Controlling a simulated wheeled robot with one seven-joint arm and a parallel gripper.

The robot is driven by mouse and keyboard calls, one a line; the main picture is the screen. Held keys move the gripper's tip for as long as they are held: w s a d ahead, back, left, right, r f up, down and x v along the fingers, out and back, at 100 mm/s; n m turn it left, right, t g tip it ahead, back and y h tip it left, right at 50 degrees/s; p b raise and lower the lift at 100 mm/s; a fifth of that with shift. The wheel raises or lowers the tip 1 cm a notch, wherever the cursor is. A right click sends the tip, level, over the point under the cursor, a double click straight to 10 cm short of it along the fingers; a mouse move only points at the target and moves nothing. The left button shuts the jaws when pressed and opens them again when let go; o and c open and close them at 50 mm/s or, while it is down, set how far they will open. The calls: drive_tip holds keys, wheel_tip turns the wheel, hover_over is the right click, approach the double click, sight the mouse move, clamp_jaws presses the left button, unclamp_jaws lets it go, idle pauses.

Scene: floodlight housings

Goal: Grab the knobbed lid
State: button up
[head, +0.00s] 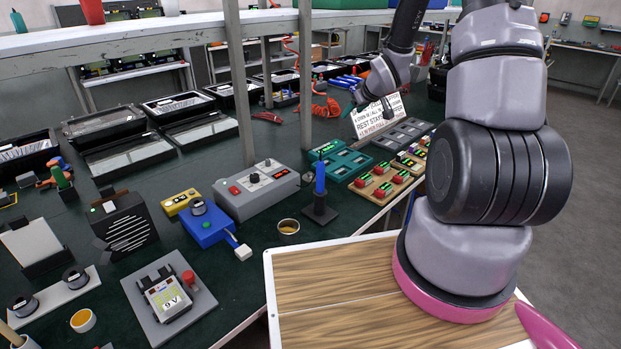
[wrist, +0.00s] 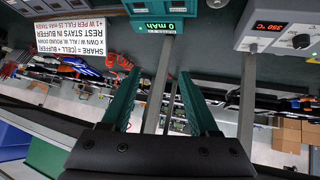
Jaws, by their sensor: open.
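I cannot pick out a knobbed lid for certain in either view. Small dark round pieces stand on a white plate (head: 52,294) at the lower left of the head view; I cannot tell whether one is a lid. My gripper (wrist: 161,82) is open in the wrist view, its two teal fingers apart with nothing seen held between them. In the head view my gripper (head: 379,108) is at the far part of the bench, beside the white printed sign (head: 366,122). The sign also shows in the wrist view (wrist: 55,68), upside down.
A grey control box (head: 254,192), a blue box (head: 207,228) and a black holder (head: 319,212) stand nearer. Metal posts (head: 306,70) and a shelf (head: 150,36) rise over the bench.

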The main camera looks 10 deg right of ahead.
wheel_tip(320, 180, down, 11)
drive_tip(key=w+a+n+y, duration=0.1)
drive_tip(key=a+y, duration=0.1)
drive_tip(key=n+t+y, duration=0.2)
drive_tip(key=y, duration=0.2)
approach(311, 173)
drive_tip(key=shift+s+d+r, duration=0.25)
drive_tip(key=shift+s+r, duration=0.45)
drive_tip(key=shift+w+a+f, duration=0.15)
drive_tip(key=shift+a+f, duration=0.05)
drive_tip(key=shift+a, duration=0.05)
drive_tip(key=x, duration=1)
drive_tip(key=shift+d+f, duration=0.2)
drive_tip(key=shift+f, duration=0.1)
clamp_jaws()
